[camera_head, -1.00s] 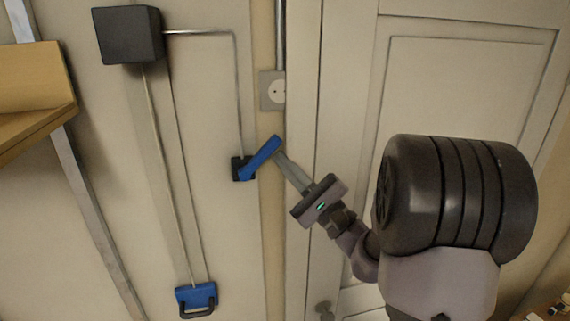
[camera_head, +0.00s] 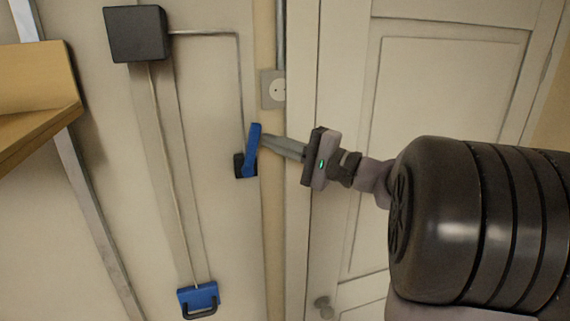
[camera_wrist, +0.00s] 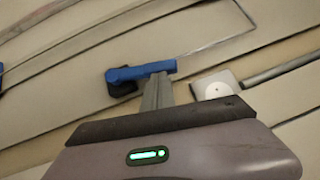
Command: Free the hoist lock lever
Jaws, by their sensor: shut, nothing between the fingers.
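The hoist lock lever (camera_head: 252,150) is a blue handle on a small black base (camera_head: 239,166) on the wall panel. It points up, tilted slightly right in the head view. My gripper (camera_head: 266,142) is shut and empty. Its fingertips are at the right side of the lever's upper part and look to be touching it. In the wrist view, the blue lever (camera_wrist: 140,71) lies across the tips of the shut fingers (camera_wrist: 158,82). The black base (camera_wrist: 122,88) is partly hidden behind the lever there.
A dark box (camera_head: 135,34) sits at the top of a vertical rail, with a thin conduit running to the lever. A blue block with a black handle (camera_head: 198,298) hangs below. A wall socket (camera_head: 273,89) is near the lever. A wooden shelf (camera_head: 40,95) stands out at left.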

